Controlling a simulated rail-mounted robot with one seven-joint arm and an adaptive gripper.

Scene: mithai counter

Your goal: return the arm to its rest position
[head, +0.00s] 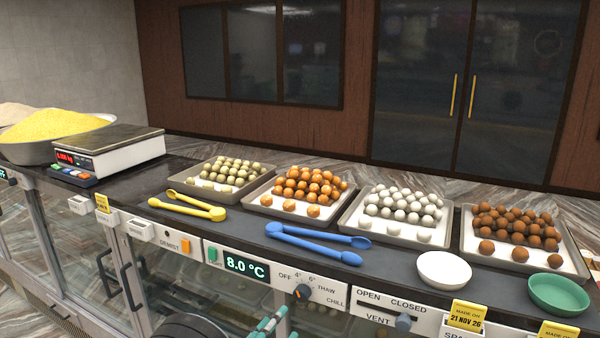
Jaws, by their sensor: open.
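My gripper does not show in the head view. A dark rounded shape and a teal-and-white piece at the bottom edge are cut off, and I cannot tell which parts they are. Yellow tongs (196,206) and blue tongs (318,243) lie on the dark counter top (240,224), with no gripper near them. The counter's glass front (85,250) runs below.
Four trays of sweets stand along the counter: pale green (228,171), orange (304,188), white (402,205) and brown (514,228). A scale (108,150) and a bowl of yellow grains (53,125) stand left. A white bowl (443,270) and green bowl (558,294) stand right.

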